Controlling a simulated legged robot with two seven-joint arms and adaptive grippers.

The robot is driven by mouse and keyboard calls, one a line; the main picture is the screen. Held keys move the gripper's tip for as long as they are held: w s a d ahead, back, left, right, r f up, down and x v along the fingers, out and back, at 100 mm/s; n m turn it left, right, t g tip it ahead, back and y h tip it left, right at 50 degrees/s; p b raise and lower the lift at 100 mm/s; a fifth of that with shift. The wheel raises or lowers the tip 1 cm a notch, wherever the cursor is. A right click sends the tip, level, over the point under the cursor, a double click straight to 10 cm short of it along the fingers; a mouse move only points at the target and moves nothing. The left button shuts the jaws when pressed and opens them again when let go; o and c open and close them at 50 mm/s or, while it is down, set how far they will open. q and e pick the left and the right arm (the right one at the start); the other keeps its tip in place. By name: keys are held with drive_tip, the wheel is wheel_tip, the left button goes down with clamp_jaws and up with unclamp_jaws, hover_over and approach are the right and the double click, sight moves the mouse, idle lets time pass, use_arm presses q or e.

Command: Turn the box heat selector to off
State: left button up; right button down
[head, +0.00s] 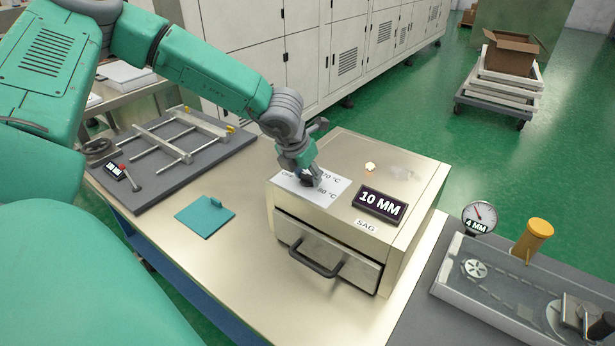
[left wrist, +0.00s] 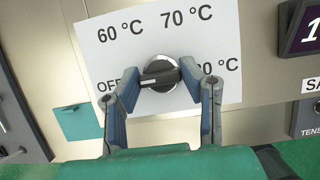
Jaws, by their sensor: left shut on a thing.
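The box (head: 345,215) is a pale metal cabinet with a drawer. A white label on its top carries the heat selector, a round knob with a dark bar (left wrist: 160,75). The label reads OFF at left, 60 °C and 70 °C above, and a partly hidden °C mark at right. The bar lies nearly sideways, its left end toward OFF; which end is the pointer I cannot tell. My left gripper (head: 309,178) is at the selector, and in the left wrist view its fingers (left wrist: 170,86) are shut on the knob from both sides. My right gripper is not in view.
A "10 MM" display (head: 380,205) and a SAG label sit on the box top, right of the selector. A teal plate (head: 205,222) lies on the table left of the box. A frame fixture (head: 170,145) stands farther left. A gauge (head: 479,217) stands at the right.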

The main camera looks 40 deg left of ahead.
use_arm(q)
drive_tip(key=shift+w+a+r, duration=0.1)
drive_tip(key=shift+w+r, duration=0.1)
drive_tip(key=shift+w, duration=0.05)
drive_tip(key=o, duration=1.1)
drive_tip(key=shift+f, duration=0.1)
drive_tip(key=shift+o, duration=0.2)
drive_tip(key=shift+f, duration=0.1)
drive_tip(key=shift+s+r, duration=0.25)
drive_tip(key=shift+r, duration=0.25)
drive_tip(key=v, duration=1)
drive_tip(key=shift+r, duration=0.3)
drive_tip(key=shift+s+a, duration=0.1)
drive_tip(key=shift+s, duration=0.05)
